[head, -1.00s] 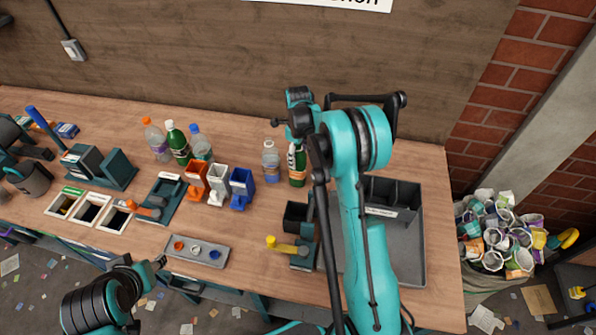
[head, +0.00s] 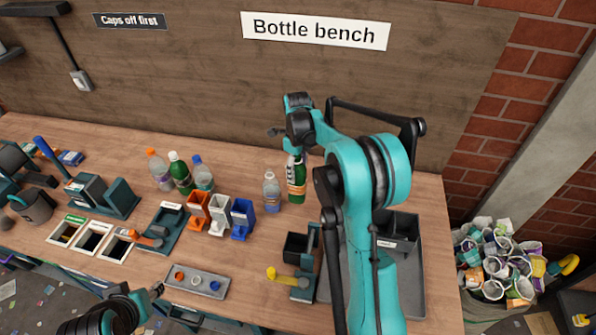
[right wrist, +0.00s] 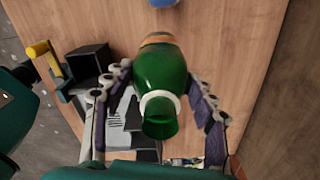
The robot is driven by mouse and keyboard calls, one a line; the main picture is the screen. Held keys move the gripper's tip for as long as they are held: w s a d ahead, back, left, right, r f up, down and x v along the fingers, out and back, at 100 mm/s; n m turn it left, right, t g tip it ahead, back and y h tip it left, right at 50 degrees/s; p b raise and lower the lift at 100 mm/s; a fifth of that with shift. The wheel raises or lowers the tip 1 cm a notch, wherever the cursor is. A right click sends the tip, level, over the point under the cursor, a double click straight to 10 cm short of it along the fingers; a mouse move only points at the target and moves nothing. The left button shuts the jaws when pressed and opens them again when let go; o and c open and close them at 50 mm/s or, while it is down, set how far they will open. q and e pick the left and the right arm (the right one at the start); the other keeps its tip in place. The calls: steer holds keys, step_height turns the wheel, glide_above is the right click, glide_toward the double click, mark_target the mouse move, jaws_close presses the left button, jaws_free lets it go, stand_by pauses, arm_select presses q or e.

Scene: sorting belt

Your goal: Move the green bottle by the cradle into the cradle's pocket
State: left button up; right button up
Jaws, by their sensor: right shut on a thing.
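The green bottle (head: 297,186), with an orange-edged label, is upright at the back of the bench, right of a clear bottle. My right gripper (right wrist: 160,82) is shut on it, one finger on each side. In the right wrist view the bottle (right wrist: 160,68) shows its pale neck ring and open mouth. The bottle appears to be a little above the bench. The cradle (head: 303,284), with a dark pocket (head: 296,247) and a yellow lever, stands nearer the front. My left gripper (head: 155,292) is at the lower left, far from the bottle; its fingers are unclear.
The clear bottle (head: 271,190) stands close beside the green one. Orange, white and blue holders (head: 219,214) and three more bottles stand to the left. A grey tray (head: 412,290) lies right of the cradle, partly behind my right arm. A cap strip (head: 197,281) lies at the front.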

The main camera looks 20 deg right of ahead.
arm_select(q)
step_height(320, 180, up, 16)
steer(key=p, duration=1.5)
arm_select(e)
steer(key=s+a+r, duration=0.4)
steer(key=s, duration=0.4)
steer(key=s+a+r+b, duration=0.1)
steer(key=s+a+r, duration=0.2)
steer(key=s+r, duration=0.2)
steer(key=s, duration=0.3)
steer(key=shift+s+a+r, duration=0.25)
steer(key=shift+a, duration=0.1)
arm_select(q)
step_height(320, 180, down, 15)
steer(key=b, duration=1.4)
steer(key=shift+r, duration=0.15)
arm_select(e)
step_height(320, 180, down, 16)
steer(key=shift+r, duration=0.25)
steer(key=shift+c, duration=0.2)
arm_select(q)
steer(key=shift+f, duration=0.3)
arm_select(e)
steer(key=shift+f, duration=0.15)
arm_select(q)
steer(key=shift+f+b, duration=0.7)
steer(key=shift+b, duration=0.25)
arm_select(e)
steer(key=shift+f, duration=0.7)
steer(key=o, duration=1.7)
